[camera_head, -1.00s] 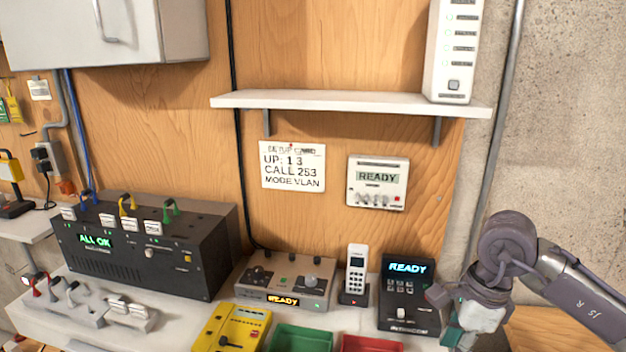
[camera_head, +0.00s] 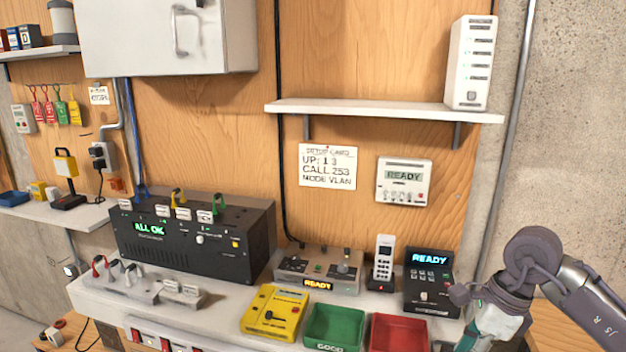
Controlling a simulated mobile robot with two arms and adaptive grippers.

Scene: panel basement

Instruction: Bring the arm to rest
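My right arm comes in from the right edge, with its wrist bent down beside the intercom (camera_head: 431,283), which reads READY. The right gripper (camera_head: 488,330) hangs at the bottom edge, right of the red tray (camera_head: 399,335). Its fingers are cut off or hidden, so I cannot tell whether it is open or shut. My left arm and gripper are not in view.
The white bench (camera_head: 222,318) holds a black ALL OK panel (camera_head: 195,240), a grey READY box (camera_head: 318,270), a cordless phone (camera_head: 383,262), a yellow box (camera_head: 274,313) and a green tray (camera_head: 334,328). A white shelf (camera_head: 385,110) and grey cabinet (camera_head: 170,40) hang above.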

